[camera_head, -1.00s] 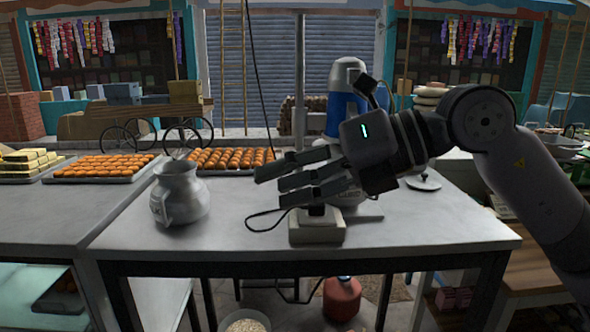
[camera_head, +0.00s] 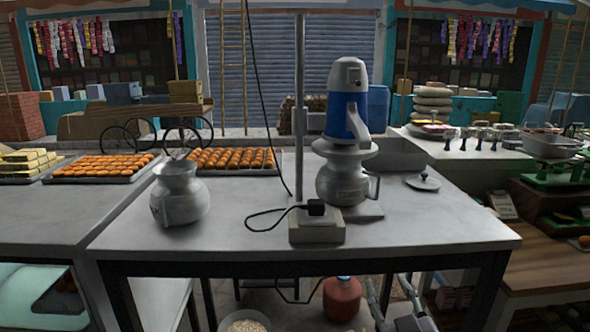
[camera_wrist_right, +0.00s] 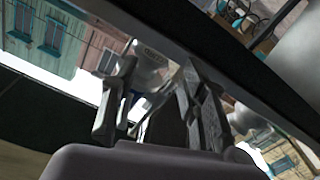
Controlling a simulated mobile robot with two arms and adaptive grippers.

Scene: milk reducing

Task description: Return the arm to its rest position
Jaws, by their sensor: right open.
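My right gripper (camera_head: 388,288) is low in the head view, below the front edge of the metal table (camera_head: 240,228), with its fingers pointing up and apart. It holds nothing. In the right wrist view its two fingers (camera_wrist_right: 158,75) stand apart, with the tilted scene behind them. The rest of my right arm is out of the head view. My left gripper is not in view.
On the table stand a metal jug (camera_head: 180,195), a blue-and-silver machine on a metal pot (camera_head: 340,185), a socket box (camera_head: 316,228) with a black plug, and a lid (camera_head: 422,182). A red container (camera_head: 342,298) sits below, left of my gripper.

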